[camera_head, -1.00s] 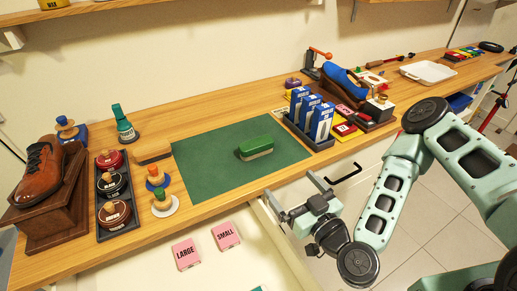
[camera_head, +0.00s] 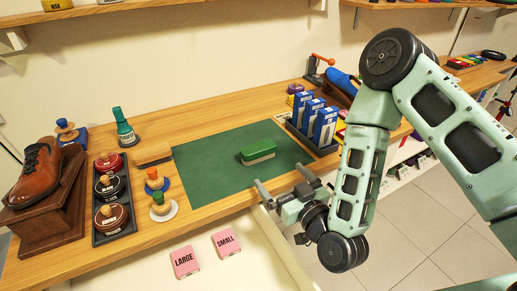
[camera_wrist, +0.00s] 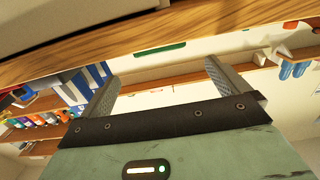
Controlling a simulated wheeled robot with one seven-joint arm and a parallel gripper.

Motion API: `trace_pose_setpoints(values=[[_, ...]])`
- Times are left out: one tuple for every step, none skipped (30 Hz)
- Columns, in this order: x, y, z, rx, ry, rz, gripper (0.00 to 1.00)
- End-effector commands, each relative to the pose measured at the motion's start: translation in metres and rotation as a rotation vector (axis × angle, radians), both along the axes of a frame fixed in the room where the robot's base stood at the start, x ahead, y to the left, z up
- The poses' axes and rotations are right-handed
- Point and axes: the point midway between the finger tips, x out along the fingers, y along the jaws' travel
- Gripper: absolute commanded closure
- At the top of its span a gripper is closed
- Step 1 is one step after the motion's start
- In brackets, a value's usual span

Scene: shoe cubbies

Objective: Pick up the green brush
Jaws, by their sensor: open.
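The green brush (camera_head: 258,151) has a green back and a pale bristle side. It lies on the dark green mat (camera_head: 205,172) on the wooden bench, near the mat's middle. My gripper (camera_head: 281,186) is open and empty at the bench's front edge, in front of the brush and a little to its right, apart from it. In the wrist view my two fingers (camera_wrist: 160,80) stand wide apart with nothing between them. A green strip shows beyond them there; I cannot tell whether it is the brush.
A tray of blue-and-white boxes (camera_head: 314,124) stands right of the mat. Left are a wooden-handled brush (camera_head: 154,155), knobbed daubers and a tray of round tins (camera_head: 110,187). A brown shoe (camera_head: 36,172) sits far left. Below is an open drawer with pink boxes (camera_head: 226,242).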

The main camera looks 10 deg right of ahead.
Motion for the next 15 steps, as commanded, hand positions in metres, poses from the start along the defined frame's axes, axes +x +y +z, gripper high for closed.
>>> trace_pose_setpoints(values=[[0.003,0.003,0.006,-0.001,-0.008,0.004,0.0],[0.005,0.004,0.007,0.002,-0.011,0.004,0.0],[0.008,0.004,0.009,0.005,-0.016,0.002,0.0],[0.014,0.005,0.009,0.007,-0.015,-0.003,0.0],[0.021,0.007,0.009,0.008,-0.015,-0.005,0.0],[0.028,0.01,0.009,0.008,-0.014,-0.005,0.0],[0.033,0.012,0.008,0.008,-0.014,-0.005,0.0],[0.037,0.013,0.007,0.009,-0.013,-0.005,0.0],[0.042,0.016,0.007,0.008,-0.012,-0.005,0.0],[0.045,0.017,0.006,0.008,-0.012,-0.005,0.0],[0.047,0.018,0.006,0.008,-0.012,-0.005,0.0],[0.05,0.019,0.005,0.008,-0.011,-0.004,0.0],[0.051,0.02,0.005,0.007,-0.01,-0.004,0.0],[0.052,0.02,0.005,0.008,-0.011,-0.004,0.0],[0.054,0.021,0.006,0.008,-0.011,-0.004,0.0]])
